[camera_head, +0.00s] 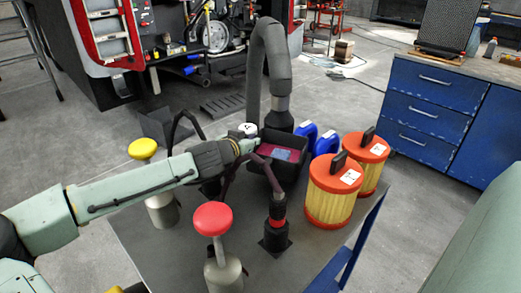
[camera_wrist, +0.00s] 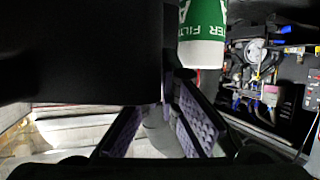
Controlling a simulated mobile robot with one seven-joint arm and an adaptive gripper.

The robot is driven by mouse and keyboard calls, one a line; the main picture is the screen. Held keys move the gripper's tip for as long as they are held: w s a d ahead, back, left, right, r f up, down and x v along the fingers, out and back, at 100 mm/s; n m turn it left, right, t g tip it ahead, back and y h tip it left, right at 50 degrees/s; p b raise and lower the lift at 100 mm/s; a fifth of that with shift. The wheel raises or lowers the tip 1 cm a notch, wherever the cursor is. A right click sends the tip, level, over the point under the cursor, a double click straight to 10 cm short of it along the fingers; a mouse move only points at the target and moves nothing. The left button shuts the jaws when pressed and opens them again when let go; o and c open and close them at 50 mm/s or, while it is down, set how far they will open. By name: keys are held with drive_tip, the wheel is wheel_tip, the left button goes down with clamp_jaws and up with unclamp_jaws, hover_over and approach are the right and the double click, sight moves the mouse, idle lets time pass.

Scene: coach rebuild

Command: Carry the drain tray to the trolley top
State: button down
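The drain tray (camera_head: 294,142) is a black, box-like tray with a dark red inside and a bluish patch in it. It is over the middle of the grey table-like top in the head view. My gripper (camera_head: 256,146) is at its left side. In the wrist view a large black body, seemingly the tray (camera_wrist: 85,50), fills the upper left. My gripper's purple-padded fingers (camera_wrist: 165,112) narrow toward its edge and appear closed on it, though the contact is hidden. Whether the tray's underside touches anything is also hidden.
The grey top (camera_head: 160,255) holds orange-capped filters (camera_head: 330,200), blue jugs (camera_head: 325,143), a red-knobbed item (camera_head: 212,218) and a yellow-knobbed item (camera_head: 143,149). A thick black hose (camera_head: 270,50) arches behind the tray. A blue drawer cabinet (camera_head: 435,115) stands right. A green-and-white filter (camera_wrist: 203,35) shows in the wrist view.

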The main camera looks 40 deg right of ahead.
sight(259, 152)
drive_tip(key=shift+f, duration=2.3)
drive_tip(key=c, duration=2.3)
unclamp_jaws()
drive_tip(key=shift+f, duration=0.25)
drive_tip(key=o, duration=0.5)
drive_tip(key=shift+r, duration=0.1)
